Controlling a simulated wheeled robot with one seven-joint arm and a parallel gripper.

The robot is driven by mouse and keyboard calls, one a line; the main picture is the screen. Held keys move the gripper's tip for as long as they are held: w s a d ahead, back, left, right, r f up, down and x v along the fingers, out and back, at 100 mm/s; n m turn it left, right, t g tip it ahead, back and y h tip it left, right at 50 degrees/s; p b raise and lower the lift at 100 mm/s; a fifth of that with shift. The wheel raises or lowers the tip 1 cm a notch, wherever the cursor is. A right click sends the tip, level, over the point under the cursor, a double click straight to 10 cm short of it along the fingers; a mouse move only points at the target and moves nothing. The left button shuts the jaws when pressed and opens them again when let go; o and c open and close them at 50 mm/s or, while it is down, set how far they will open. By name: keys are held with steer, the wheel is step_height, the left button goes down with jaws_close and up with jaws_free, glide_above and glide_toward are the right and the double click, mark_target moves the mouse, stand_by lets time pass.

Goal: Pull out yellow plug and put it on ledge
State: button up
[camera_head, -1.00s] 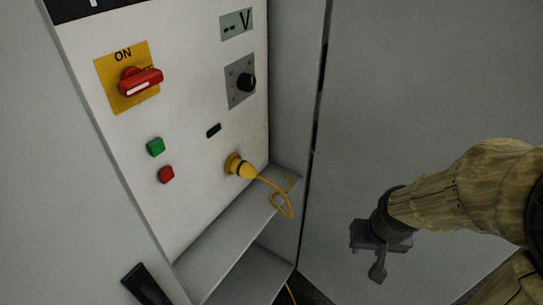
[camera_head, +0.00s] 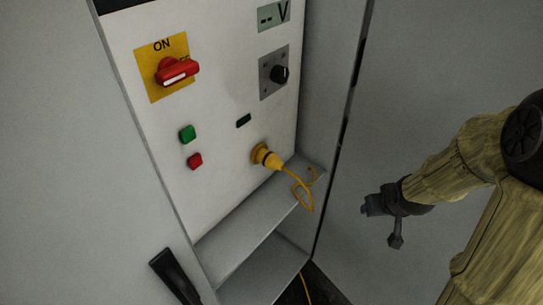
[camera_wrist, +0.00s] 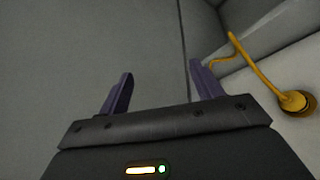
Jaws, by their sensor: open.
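The yellow plug (camera_head: 267,156) sits in its socket low on the white panel, with a yellow cable hanging from it in a loop over the ledge. The ledge (camera_head: 236,222) is a grey shelf below the plug. My gripper (camera_head: 370,206) is to the right of the plug, apart from it, in front of the grey wall. In the wrist view my gripper (camera_wrist: 160,92) is open, with nothing between its two fingers. The plug (camera_wrist: 296,102) shows there at the right edge, with its cable running up and left.
The panel has a red switch (camera_head: 177,71) on a yellow plate, a green button (camera_head: 187,134), a red button (camera_head: 195,160) and a black knob (camera_head: 279,74). A black handle (camera_head: 174,275) stands out at lower left. A cabinet side wall (camera_head: 335,110) lies between panel and gripper.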

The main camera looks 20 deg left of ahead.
steer(key=w+a+f+n+t+y+p, duration=0.1)
steer(key=w+a+n+y+p, duration=0.15)
steer(key=w+a, duration=0.3)
steer(key=n+y+p, duration=0.5)
steer(key=n+y, duration=0.2)
steer(key=y, duration=0.7)
glide_toward(269, 160)
steer(key=shift+w+a+f+h, duration=0.25)
steer(key=shift+w+a+f, duration=0.5)
steer(key=shift+w, duration=0.25)
steer(key=shift+w+a, duration=0.1)
steer(key=shift+a, duration=0.05)
steer(key=b+x, duration=0.1)
steer(key=x, duration=0.6)
steer(key=shift+a+f+b, duration=0.1)
steer(key=shift+b, duration=0.2)
steer(key=shift+w+a, duration=0.35)
steer(key=shift+a, duration=0.3)
steer(key=shift+b, duration=0.9)
